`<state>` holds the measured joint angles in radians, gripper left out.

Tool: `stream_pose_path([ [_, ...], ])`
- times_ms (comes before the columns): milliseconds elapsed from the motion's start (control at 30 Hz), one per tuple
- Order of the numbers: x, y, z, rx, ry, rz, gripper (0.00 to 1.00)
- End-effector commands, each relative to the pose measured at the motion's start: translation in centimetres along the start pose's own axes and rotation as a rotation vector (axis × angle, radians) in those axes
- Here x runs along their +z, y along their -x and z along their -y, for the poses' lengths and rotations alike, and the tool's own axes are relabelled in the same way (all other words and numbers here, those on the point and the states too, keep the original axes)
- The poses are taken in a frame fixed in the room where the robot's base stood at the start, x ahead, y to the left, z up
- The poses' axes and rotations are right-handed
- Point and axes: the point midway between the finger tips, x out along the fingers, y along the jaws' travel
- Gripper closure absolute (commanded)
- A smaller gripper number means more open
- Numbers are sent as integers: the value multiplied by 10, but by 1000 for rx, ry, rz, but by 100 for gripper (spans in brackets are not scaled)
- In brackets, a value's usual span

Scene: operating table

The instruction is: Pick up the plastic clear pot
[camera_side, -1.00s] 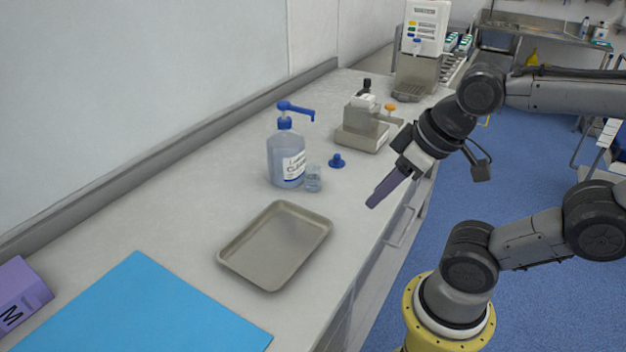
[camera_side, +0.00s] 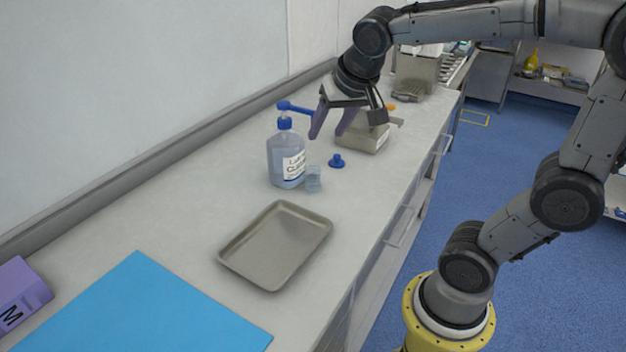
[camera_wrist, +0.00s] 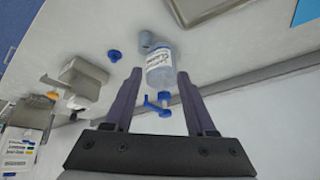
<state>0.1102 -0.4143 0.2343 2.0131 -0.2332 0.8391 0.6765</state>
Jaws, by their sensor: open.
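The small clear plastic pot (camera_side: 313,180) stands on the counter just right of the pump bottle, close against it. In the wrist view the pot (camera_wrist: 147,40) shows beyond the bottle, partly overlapped by it. My gripper (camera_side: 329,136) is open and empty, with its purple fingers pointing down above the counter. It is behind and above the pot, near the bottle's pump. In the wrist view my gripper's fingers (camera_wrist: 157,78) stand apart with the bottle showing between them.
The clear bottle with a blue pump (camera_side: 286,160) is beside the pot. A blue cap (camera_side: 336,161) lies to the right. A metal tray (camera_side: 230,250) and blue mat (camera_side: 150,310) are in front. A grey device (camera_side: 367,138) stands behind.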

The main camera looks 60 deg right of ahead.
Motion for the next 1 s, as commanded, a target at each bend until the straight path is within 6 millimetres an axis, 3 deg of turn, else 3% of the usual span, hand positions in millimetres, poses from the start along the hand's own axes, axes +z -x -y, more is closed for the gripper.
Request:
stream_pose_path([
  [100, -28, -40, -3, 79, -66, 35, 44],
  [200, -36, -63, -9, 121, -71, 66, 44],
  [467, -30, -95, -20, 153, -85, 106, 44],
  [800, -24, -153, -28, 152, -83, 106, 44],
  [1000, -23, -165, -30, 150, -84, 103, 44],
])
